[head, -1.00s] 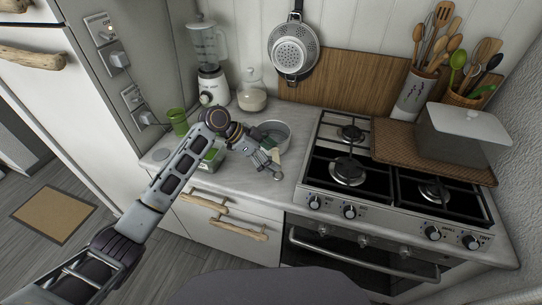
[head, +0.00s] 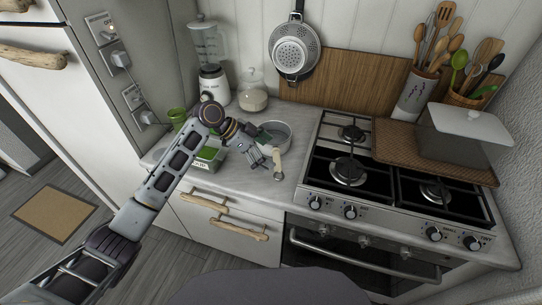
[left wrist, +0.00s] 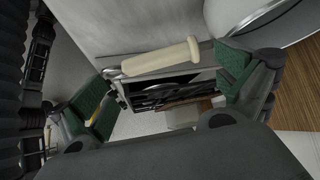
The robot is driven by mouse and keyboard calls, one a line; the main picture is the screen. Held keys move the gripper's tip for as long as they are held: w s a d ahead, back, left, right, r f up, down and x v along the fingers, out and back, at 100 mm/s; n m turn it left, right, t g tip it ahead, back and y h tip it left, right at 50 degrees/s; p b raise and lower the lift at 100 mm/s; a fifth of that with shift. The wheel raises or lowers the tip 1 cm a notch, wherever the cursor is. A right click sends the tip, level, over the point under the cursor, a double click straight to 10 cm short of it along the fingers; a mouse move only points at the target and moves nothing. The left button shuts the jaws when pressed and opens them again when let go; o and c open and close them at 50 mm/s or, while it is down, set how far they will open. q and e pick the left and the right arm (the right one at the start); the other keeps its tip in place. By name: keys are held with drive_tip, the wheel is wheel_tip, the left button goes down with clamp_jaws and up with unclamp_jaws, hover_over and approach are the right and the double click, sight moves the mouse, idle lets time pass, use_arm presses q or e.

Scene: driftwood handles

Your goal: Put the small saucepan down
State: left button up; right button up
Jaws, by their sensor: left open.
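The small saucepan (head: 274,131) is a grey metal pan on the pale counter, just left of the stove. Its cream handle (head: 278,162) points toward the counter's front edge. In the left wrist view the handle (left wrist: 160,57) lies free beyond the fingers, and part of the pan (left wrist: 255,14) shows at the top right. My left gripper (head: 262,161) is open and empty, just left of the handle and apart from it. Its green-padded fingers (left wrist: 170,92) are spread wide in the left wrist view. My right gripper is not in view.

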use_arm(q)
drive_tip(key=v, duration=0.9)
drive_tip(key=shift+a+r+b, duration=0.25)
drive_tip(key=shift+a+b, duration=0.05)
drive_tip(key=shift+b, duration=0.05)
